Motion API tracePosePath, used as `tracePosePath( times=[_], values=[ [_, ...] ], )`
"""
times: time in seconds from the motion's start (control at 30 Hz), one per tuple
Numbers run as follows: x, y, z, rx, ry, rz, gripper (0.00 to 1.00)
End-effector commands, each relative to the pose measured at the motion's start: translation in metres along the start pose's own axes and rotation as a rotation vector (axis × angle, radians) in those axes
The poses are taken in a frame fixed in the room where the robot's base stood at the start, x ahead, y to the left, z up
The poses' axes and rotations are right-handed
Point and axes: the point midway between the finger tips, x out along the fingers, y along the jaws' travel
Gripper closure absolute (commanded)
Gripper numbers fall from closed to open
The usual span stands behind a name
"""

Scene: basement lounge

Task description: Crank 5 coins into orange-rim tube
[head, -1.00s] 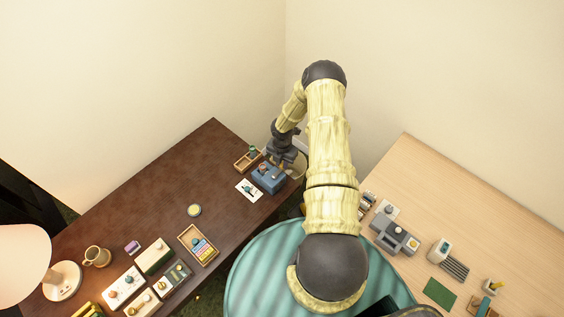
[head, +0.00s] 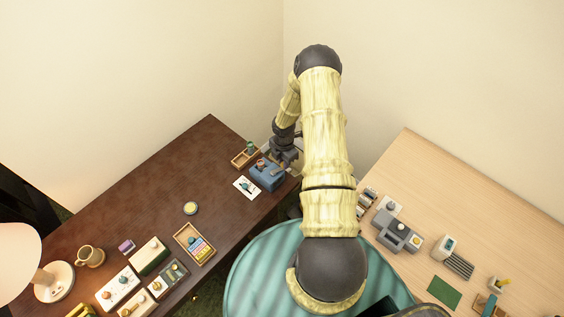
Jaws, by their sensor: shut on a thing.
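A blue box-shaped device (head: 268,178) stands near the right end of the dark wooden table. A small orange-brown round part (head: 260,164) shows on its top. A wooden tray (head: 240,161) behind it holds a small teal-topped piece (head: 250,146). My gripper (head: 285,165) is low at the back right of the blue device, pointing down. It is shut on a part there, apparently the device's crank; the part is mostly hidden by the fingers. Coins and tube rims are too small to make out.
A round yellow tin (head: 191,208) and a tray of coloured blocks (head: 182,235) lie further left. The pale table (head: 470,190) holds a grey device (head: 397,232).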

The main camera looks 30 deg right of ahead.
Motion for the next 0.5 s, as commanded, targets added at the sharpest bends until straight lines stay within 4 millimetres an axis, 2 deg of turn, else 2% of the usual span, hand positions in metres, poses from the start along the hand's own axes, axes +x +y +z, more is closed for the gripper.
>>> tracePosePath(
  times=[0.5],
  values=[
    [0.002, -0.017, -0.01, 0.488, -0.001, 0.005, 1.0]
  ],
)
